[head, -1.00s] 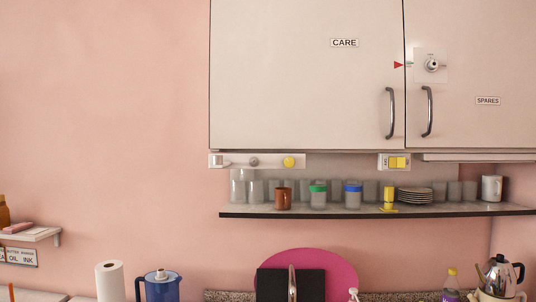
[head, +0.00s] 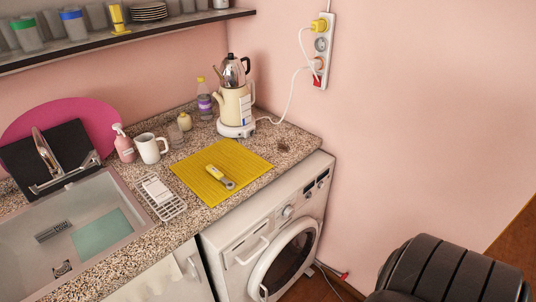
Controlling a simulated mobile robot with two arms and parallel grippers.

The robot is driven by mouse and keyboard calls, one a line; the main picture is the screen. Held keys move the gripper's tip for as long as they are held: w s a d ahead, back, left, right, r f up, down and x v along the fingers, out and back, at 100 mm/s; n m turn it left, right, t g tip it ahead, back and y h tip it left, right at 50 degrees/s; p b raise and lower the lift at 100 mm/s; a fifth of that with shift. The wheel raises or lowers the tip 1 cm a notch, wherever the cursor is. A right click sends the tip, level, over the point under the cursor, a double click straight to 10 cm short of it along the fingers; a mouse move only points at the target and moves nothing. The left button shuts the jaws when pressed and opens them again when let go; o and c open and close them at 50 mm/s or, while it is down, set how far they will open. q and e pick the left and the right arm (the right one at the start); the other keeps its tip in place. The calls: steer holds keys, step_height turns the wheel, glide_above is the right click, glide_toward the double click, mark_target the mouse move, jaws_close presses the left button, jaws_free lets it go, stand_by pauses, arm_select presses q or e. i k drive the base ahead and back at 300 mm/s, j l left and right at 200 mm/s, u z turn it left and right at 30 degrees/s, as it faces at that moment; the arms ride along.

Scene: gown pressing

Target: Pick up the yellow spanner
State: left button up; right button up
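The yellow spanner (head: 220,177) appears to be the short tool with a pale yellow body and a grey end. It lies flat on a ribbed yellow mat (head: 205,187) on the speckled worktop, above the washing machine. Its grey end points toward the front right. Nothing covers it. Neither of my grippers is in view.
A sink (head: 117,194) lies left of the mat, with a white rack (head: 168,209) between. Behind the mat stand a white mug (head: 150,148), a soap bottle (head: 124,146) and a cream kettle base (head: 236,103). A washing machine (head: 240,232) stands below; a dark ribbed object (head: 450,272) is at lower right.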

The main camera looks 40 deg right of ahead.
mark_target(212, 169)
steer(key=z, duration=0.9)
steer(key=i+l+u, duration=0.2)
steer(key=l, duration=0.2)
steer(key=i+l+u, duration=0.2)
steer(key=l, duration=0.2)
steer(key=l+u, duration=0.2)
steer(key=l, duration=0.25)
